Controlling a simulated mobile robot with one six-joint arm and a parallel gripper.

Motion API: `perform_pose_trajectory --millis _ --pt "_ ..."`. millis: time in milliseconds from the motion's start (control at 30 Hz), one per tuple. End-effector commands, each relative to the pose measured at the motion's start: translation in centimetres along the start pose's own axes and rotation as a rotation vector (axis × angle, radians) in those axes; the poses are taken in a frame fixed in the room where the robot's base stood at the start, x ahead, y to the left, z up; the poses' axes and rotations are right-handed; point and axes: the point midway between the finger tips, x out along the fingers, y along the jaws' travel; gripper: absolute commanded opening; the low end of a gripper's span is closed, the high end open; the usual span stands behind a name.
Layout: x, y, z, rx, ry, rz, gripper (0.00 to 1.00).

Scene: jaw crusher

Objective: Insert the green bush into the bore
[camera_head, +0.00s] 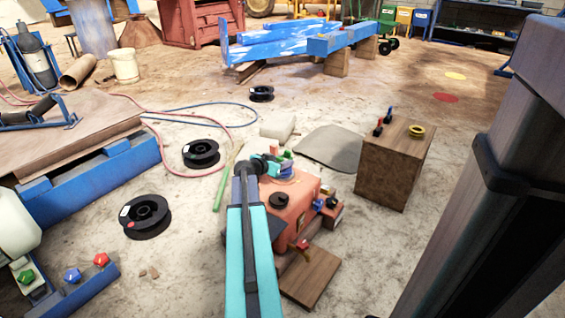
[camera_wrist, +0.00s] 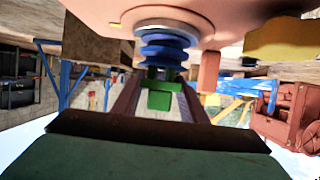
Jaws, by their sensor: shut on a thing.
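My gripper (camera_head: 276,160) is over the far end of the orange machine body (camera_head: 298,196). In the wrist view its two dark fingers (camera_wrist: 160,98) are shut on the green bush (camera_wrist: 159,100). Green also shows beside the gripper in the head view, too small there to make out well. I cannot see the bore opening, nor tell whether the bush touches the blue piece.
A wooden block (camera_head: 396,170) with a yellow ring (camera_head: 416,131) and small red and blue pieces stands to the right. A wooden board (camera_head: 311,276) lies in front of the machine. Black reels (camera_head: 146,215), hoses and a grey mat (camera_head: 333,147) lie on the floor.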

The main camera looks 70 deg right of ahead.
Motion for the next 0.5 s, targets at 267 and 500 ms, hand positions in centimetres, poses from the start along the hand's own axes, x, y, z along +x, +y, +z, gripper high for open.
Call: perform_pose_trajectory --millis 267,500 --pt "0.18 0.01 0.4 0.0 0.001 0.0 0.09" --pt "0.2 0.04 0.45 0.0 0.0 0.001 0.61"
